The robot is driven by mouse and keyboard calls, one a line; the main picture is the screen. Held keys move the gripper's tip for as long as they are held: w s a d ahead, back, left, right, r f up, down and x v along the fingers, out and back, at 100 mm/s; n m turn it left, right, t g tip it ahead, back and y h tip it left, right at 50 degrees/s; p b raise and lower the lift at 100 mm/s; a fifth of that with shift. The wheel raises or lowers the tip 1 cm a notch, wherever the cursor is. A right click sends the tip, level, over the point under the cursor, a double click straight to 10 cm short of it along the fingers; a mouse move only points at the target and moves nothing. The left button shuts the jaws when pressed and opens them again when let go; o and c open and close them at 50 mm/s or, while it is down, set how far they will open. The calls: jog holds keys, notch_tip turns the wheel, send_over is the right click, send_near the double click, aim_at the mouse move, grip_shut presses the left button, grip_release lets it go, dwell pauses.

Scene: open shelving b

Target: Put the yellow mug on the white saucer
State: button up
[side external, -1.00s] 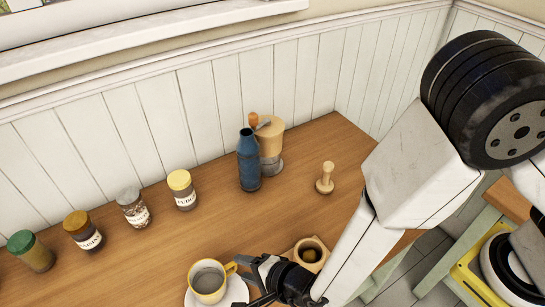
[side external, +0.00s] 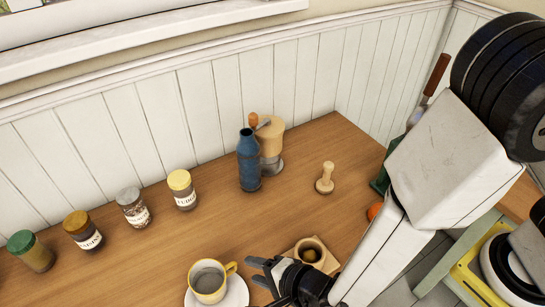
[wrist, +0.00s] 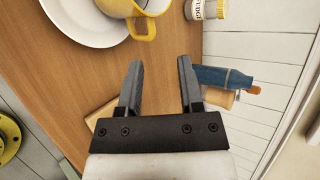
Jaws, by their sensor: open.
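The yellow mug (side external: 209,281) stands upright on the white saucer (side external: 237,293), its handle pointing right. In the wrist view the mug (wrist: 140,18) and the saucer (wrist: 70,26) show at the top, cut by the frame edge. My gripper (side external: 262,272) is to the right of the mug and apart from it. In the wrist view my gripper (wrist: 160,75) is open with nothing between its fingers, and the mug's handle lies beyond the fingertips.
A wooden block with a round hole (side external: 311,251) is close beside my gripper. A wooden tamper (side external: 325,178), a blue bottle (side external: 249,162) and a grinder (side external: 271,146) stand farther back. Several spice jars (side external: 182,190) line the left. The middle of the table is clear.

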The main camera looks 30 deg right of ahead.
jog(key=w+d+r+m+g+h, duration=0.1)
jog(key=w+d+r+m+h, duration=0.3)
jog(key=d+m, duration=0.6)
jog(key=w+d+m+g+h, duration=0.2)
jog(key=d+m+h, duration=0.3)
jog(key=d+m, duration=0.45)
jog(key=s+d+r+n+g+y, duration=0.2)
jog(key=d+n, duration=0.5)
jog(key=n, duration=1)
jog(key=s+d+r+n+g+y, duration=0.2)
jog(key=d+n, duration=0.5)
jog(key=n, duration=1.1)
jog(key=shift+s+r+g, duration=0.5)
jog(key=shift+s+r, duration=0.3)
